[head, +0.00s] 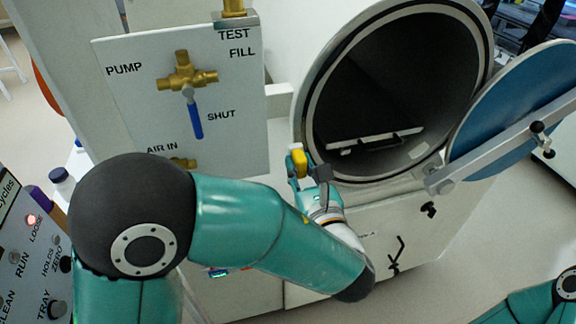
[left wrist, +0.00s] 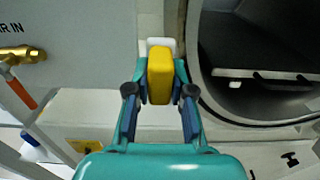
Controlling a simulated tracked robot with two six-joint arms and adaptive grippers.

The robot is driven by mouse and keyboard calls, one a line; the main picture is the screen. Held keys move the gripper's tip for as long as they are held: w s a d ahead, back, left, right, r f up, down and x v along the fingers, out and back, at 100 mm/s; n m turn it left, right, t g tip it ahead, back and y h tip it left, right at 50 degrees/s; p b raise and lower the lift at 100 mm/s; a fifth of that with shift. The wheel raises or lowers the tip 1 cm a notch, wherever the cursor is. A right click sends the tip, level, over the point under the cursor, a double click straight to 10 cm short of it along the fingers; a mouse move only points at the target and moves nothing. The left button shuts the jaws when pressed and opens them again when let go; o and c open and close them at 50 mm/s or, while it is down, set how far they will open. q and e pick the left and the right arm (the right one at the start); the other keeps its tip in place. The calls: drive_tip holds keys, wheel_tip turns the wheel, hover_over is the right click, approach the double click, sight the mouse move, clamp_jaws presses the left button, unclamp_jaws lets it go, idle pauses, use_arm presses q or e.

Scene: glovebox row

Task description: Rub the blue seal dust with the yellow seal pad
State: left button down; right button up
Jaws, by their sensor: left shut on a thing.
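My left gripper (head: 306,172) is shut on the yellow seal pad (head: 299,160), just outside the lower left rim of the round port. In the left wrist view the yellow pad (left wrist: 160,76) stands upright between the two fingers, with a white piece (left wrist: 161,44) showing behind it. I cannot tell whether the pad touches anything. The grey rim of the port (head: 303,108) shows on its left side, but I cannot make out any blue seal dust on it. My right gripper is not in view.
The round blue door (head: 515,105) stands open at the right with a bar across it. A white shelf (head: 375,138) lies inside the port. A valve panel (head: 235,140) with a blue handle (head: 195,122) stands left. A button panel (head: 30,260) is at the lower left.

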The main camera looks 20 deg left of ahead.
use_arm(q)
drive_tip(key=shift+w+a, duration=0.3)
drive_tip(key=shift+w, duration=0.1)
drive_tip(key=shift+d, duration=0.15)
